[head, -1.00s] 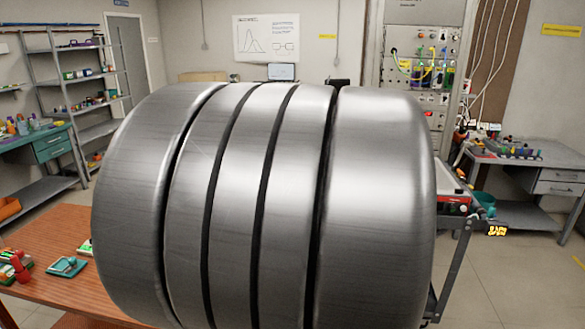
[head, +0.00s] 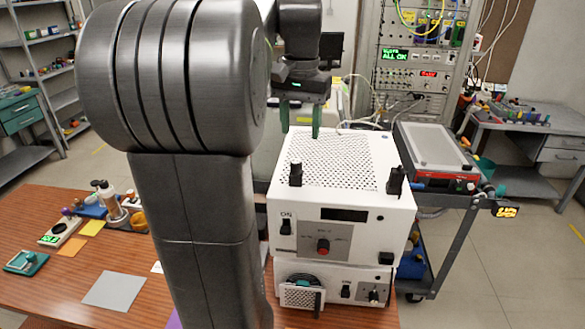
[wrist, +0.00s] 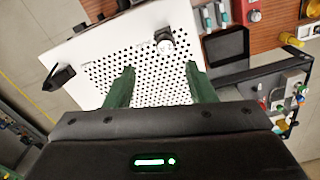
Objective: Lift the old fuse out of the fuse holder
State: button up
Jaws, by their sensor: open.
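My gripper (head: 301,118) is open and empty, with two green fingers pointing down above the back of the white instrument (head: 345,217). In the wrist view my gripper (wrist: 160,75) has its fingers spread over the perforated white top (wrist: 145,78). Two black upright pieces stand on the instrument's front edge, a left one (head: 295,174) and a right one (head: 395,180). One black piece with a pale round part (wrist: 164,42) lies just beyond the fingertips in the wrist view. I cannot make out for certain which part is the fuse holder or the old fuse.
A second white unit with a fan (head: 302,293) sits under the instrument on the wooden table (head: 60,300). A cart (head: 475,202) carrying a flat device (head: 435,155) stands to the right. Bottles and small trays lie at the left. A grey mat (head: 114,291) lies on the table.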

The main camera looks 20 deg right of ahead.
aim_at(296, 161)
notch_tip(296, 161, down, 4)
jog(key=shift+r, duration=0.25)
jog(key=shift+w+a+f+p, duration=0.15)
jog(key=shift+a+f+p, duration=0.1)
jog(key=shift+f, duration=1.1)
jog(key=shift+w+a+f+p, duration=0.1)
jog(key=shift+f+p, duration=0.15)
jog(key=shift+f, duration=1.1)
jog(key=shift+c, duration=0.4)
jog(key=c, duration=1)
